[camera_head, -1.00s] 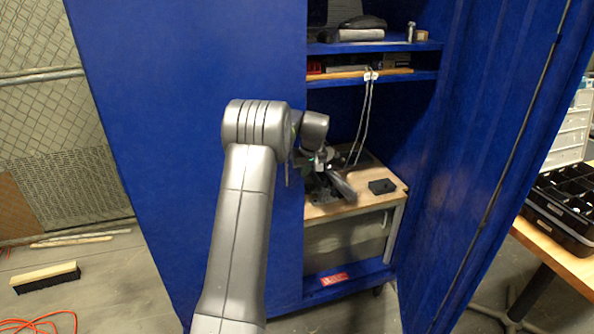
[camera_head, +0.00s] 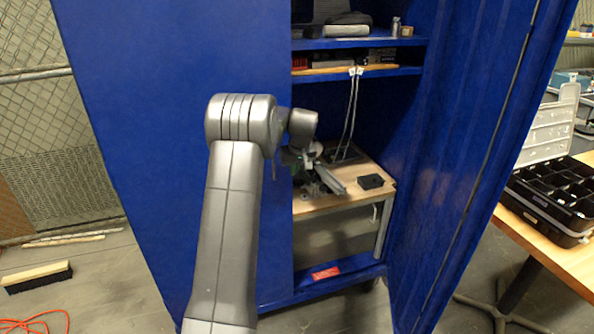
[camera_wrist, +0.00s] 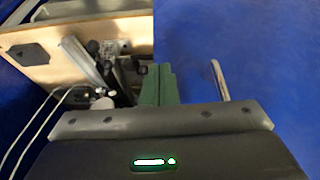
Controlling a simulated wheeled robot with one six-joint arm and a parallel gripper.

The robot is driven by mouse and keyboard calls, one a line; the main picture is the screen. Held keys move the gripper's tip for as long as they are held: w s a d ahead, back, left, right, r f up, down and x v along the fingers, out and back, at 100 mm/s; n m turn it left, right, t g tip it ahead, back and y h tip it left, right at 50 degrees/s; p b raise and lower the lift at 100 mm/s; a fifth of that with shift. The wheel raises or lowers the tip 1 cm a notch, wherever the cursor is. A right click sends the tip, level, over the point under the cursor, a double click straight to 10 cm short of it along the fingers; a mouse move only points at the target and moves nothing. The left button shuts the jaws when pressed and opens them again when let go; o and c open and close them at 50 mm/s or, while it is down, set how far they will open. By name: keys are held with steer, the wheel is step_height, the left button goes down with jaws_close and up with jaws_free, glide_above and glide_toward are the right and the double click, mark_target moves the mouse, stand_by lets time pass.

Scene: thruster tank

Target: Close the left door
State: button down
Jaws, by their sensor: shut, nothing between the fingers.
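The left door (camera_head: 165,130) of the blue cabinet is a large plain panel covering the left side in the head view. Its right edge borders the open part of the cabinet, and its exact angle is hard to tell. In the wrist view the blue door surface (camera_wrist: 265,75) fills the right side, with a pale rod-like handle (camera_wrist: 220,82) on it. My gripper (camera_wrist: 158,75) has green fingers, shut and empty, left of the handle and apart from it in that picture. In the head view my gripper is partly hidden by my arm, near the door's edge.
The right door (camera_head: 480,150) stands open. Inside are shelves (camera_head: 350,72) and a wooden bench (camera_head: 380,195) with dark equipment and a small black block (camera_head: 371,181). A table with a black organizer (camera_head: 555,200) is at right. A brush (camera_head: 38,276) and orange cable lie on the left floor.

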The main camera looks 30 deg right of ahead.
steer(key=s+b+v, duration=0.1)
steer(key=v, duration=0.9)
steer(key=shift+f+b, duration=0.15)
steer(key=shift+b, duration=0.15)
steer(key=shift+w, duration=0.1)
